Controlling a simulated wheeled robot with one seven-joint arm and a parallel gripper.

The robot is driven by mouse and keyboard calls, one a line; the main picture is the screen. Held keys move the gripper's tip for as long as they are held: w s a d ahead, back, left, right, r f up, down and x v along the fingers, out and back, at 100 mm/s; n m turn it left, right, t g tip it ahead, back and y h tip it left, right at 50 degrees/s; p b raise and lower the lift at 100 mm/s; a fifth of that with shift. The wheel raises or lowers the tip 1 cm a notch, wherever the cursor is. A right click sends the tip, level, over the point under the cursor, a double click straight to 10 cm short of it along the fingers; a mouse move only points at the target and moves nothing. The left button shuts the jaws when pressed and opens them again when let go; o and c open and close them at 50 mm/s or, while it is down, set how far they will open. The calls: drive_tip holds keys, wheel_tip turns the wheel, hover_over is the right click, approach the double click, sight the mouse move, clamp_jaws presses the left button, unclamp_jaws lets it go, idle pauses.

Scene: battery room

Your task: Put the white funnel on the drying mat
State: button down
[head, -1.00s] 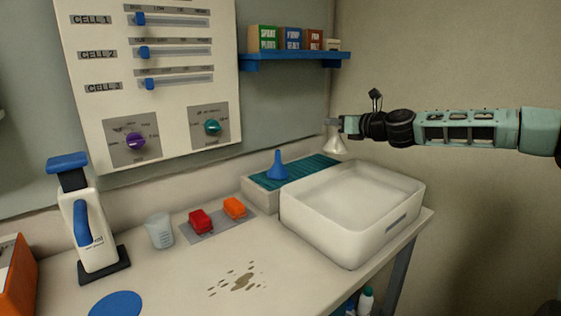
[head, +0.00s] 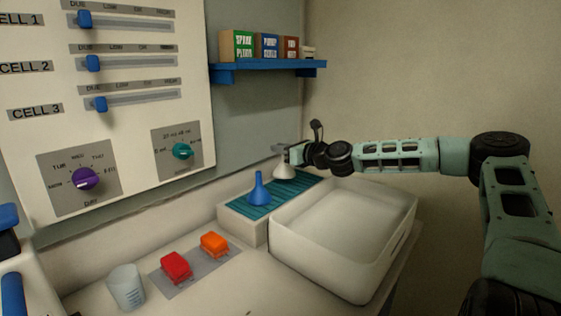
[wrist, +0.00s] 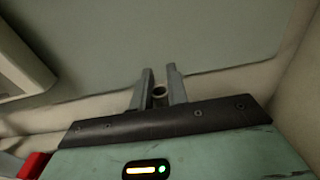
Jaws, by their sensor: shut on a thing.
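The white funnel (head: 284,171) is upright, wide end down, at the far right part of the teal ribbed drying mat (head: 290,189). I cannot tell whether its rim touches the mat. My gripper (head: 283,149) is shut on the funnel's narrow spout from the right. In the wrist view the spout's round open top (wrist: 159,92) shows between the two fingers (wrist: 158,88). The rest of the funnel is hidden there.
A blue funnel (head: 259,190) stands on the mat's near left part. A deep white basin (head: 340,262) stands in front of the mat. A blue shelf (head: 270,69) with small boxes hangs above. Red (head: 176,267) and orange (head: 214,244) items lie left.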

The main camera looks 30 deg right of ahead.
drive_tip(key=shift+f, duration=1.8)
drive_tip(key=c, duration=1.4)
unclamp_jaws()
drive_tip(key=shift+f, duration=0.1)
drive_tip(key=shift+o, duration=0.2)
drive_tip(key=shift+r, duration=0.25)
drive_tip(key=b+v, duration=0.1)
drive_tip(key=v, duration=1.1)
drive_tip(key=shift+d+f, duration=0.1)
